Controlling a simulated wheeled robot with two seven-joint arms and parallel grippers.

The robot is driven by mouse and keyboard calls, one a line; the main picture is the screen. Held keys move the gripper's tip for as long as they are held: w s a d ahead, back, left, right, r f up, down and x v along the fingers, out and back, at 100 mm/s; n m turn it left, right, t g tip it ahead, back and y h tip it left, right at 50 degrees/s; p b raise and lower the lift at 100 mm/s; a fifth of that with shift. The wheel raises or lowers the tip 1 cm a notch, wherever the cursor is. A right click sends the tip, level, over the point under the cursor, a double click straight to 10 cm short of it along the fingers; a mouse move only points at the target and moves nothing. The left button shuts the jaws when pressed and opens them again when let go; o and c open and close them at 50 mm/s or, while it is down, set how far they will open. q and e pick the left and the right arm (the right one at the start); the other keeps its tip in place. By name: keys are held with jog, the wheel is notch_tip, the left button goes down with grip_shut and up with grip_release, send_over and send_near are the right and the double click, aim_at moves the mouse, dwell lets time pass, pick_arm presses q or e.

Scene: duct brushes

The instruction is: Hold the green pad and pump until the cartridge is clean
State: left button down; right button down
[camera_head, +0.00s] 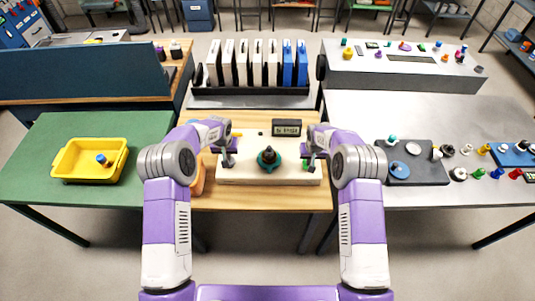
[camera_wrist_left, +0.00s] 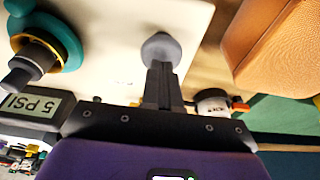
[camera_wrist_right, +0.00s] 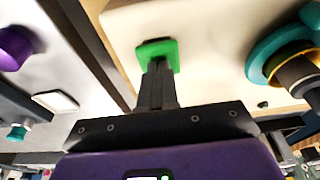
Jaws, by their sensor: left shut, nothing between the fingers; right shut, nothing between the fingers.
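A cream board (camera_head: 240,178) lies on the wooden table. At its middle stands a dark fitting in a teal ring (camera_head: 268,159), perhaps the cartridge; it also shows in the left wrist view (camera_wrist_left: 62,38). The green pad (camera_wrist_right: 155,50) is on the board's right side. My right gripper (camera_head: 311,163) is shut, its fingertips at the pad's edge, seemingly on it. A grey round knob (camera_wrist_left: 160,50) is on the board's left side. My left gripper (camera_head: 228,161) is shut with its tips at this knob; contact is unclear. A small display (camera_wrist_left: 30,102) shows "5 PSI".
An orange object (camera_wrist_left: 275,45) lies left of the board. A yellow bin (camera_head: 88,160) stands on the green table. A rack (camera_head: 250,91) of white and blue units is behind. A dark tray (camera_head: 412,170) and several small parts are on the right table.

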pick_arm(q)
jog(key=shift+f, duration=1.1)
jog(key=shift+r, duration=1.15)
jog(key=shift+f, duration=1.15)
jog(key=shift+r, duration=1.25)
